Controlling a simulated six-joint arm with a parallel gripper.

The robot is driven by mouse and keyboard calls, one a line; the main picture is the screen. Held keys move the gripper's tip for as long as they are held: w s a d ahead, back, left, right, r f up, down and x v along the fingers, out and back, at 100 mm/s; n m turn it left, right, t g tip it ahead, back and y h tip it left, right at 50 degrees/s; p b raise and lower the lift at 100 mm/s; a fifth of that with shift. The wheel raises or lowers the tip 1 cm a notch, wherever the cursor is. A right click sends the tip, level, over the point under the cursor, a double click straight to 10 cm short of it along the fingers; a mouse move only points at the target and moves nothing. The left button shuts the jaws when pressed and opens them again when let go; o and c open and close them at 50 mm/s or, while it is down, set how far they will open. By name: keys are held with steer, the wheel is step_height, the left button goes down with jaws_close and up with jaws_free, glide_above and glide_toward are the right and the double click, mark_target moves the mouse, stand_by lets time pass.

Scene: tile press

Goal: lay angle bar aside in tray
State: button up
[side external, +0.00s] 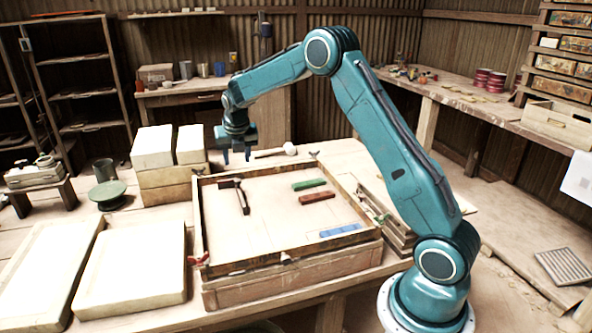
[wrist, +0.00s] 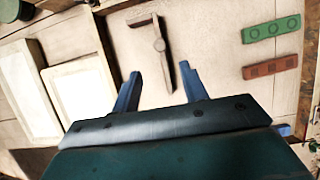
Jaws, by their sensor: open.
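The angle bar (side external: 243,199) is a dark, L-shaped bar. It lies on the pale floor of a shallow wooden-rimmed tray (side external: 196,217), in the left rear part. It also shows in the wrist view (wrist: 164,58), where its long leg appears between my fingertips. My gripper (side external: 237,157) is open and empty. It hangs above the tray's rear left area, pointing down, with a gap above the bar. In the wrist view my two blue fingers (wrist: 160,70) are spread apart. No part of the bar is gripped.
A green bar (side external: 309,184), a red-brown bar (side external: 317,198) and a blue bar (side external: 340,230) lie in the tray's right half. Pale blocks (side external: 152,148) stand left of the tray, and slabs (side external: 135,268) lie nearer. A mallet (side external: 289,149) lies behind it. The tray's front left floor is clear.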

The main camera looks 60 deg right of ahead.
steer(key=s+a+r+m+t+y, duration=0.1)
steer(key=s+a+r+m, duration=1.2)
steer(key=s+r, duration=0.25)
steer(key=s+a+f+m+y, duration=0.1)
steer(key=s+a+m, duration=0.3)
steer(key=s+m, duration=0.3)
steer(key=s+a+f+m+t+y, duration=0.1)
steer(key=s+a+m, duration=0.2)
steer(key=s, duration=1.2)
steer(key=m, duration=0.3)
steer(key=shift+s+a+f+m, duration=0.2)
steer(key=shift+s+a+m, duration=0.15)
steer(key=shift+s+m, duration=0.05)
